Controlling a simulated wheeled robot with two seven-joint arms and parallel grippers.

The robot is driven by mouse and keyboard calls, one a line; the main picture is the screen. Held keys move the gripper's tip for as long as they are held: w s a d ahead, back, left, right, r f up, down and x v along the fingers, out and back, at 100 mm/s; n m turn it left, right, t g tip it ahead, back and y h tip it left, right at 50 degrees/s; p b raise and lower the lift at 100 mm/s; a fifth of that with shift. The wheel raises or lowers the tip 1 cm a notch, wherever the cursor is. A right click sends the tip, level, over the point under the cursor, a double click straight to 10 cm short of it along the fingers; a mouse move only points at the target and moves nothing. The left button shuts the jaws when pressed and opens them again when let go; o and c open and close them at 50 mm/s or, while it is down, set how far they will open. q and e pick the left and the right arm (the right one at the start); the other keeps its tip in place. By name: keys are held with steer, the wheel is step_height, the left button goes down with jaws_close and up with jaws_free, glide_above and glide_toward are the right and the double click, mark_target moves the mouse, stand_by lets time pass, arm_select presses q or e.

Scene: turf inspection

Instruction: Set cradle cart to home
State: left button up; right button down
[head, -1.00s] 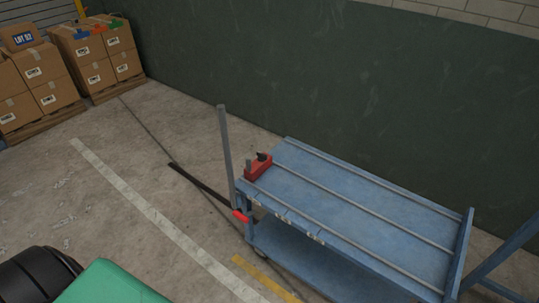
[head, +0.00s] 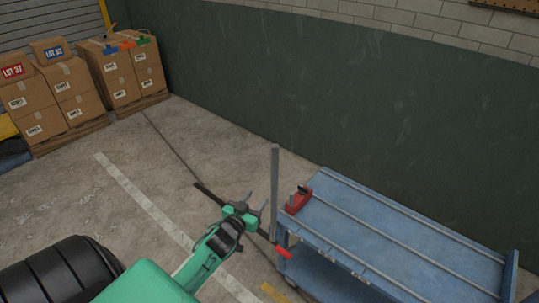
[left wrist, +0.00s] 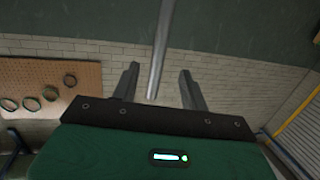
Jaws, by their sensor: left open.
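The blue cradle cart (head: 400,225) stands along the dark green wall, with ribs along its top deck and a lower shelf. A grey upright post (head: 275,185) rises at its left end, beside a lever with a red grip (head: 283,252). A red block with a black part (head: 298,200) sits on the deck's left end. My left gripper (head: 257,202) is open and empty, just left of the post. In the left wrist view, the post (left wrist: 160,45) appears between the two open fingers of my left gripper (left wrist: 158,75); contact cannot be told. My right gripper is not in view.
Stacked cartons on pallets (head: 60,95) stand at the back left. A pegboard with rings (left wrist: 40,85) hangs on the brick wall.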

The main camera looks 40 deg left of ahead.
arm_select(q)
steer(key=t, duration=0.1)
glide_toward(273, 164)
steer(key=s, duration=0.2)
steer(key=w+p, duration=0.1)
steer(key=w, duration=0.3)
steer(key=w+p, duration=0.1)
steer(key=w, duration=0.3)
steer(key=w+a+p, duration=0.1)
steer(key=w, duration=0.3)
steer(key=shift+a+f, duration=0.1)
steer(key=shift+w+f, duration=0.1)
steer(key=shift+w, duration=0.5)
steer(key=shift+a, duration=0.1)
jaws_close()
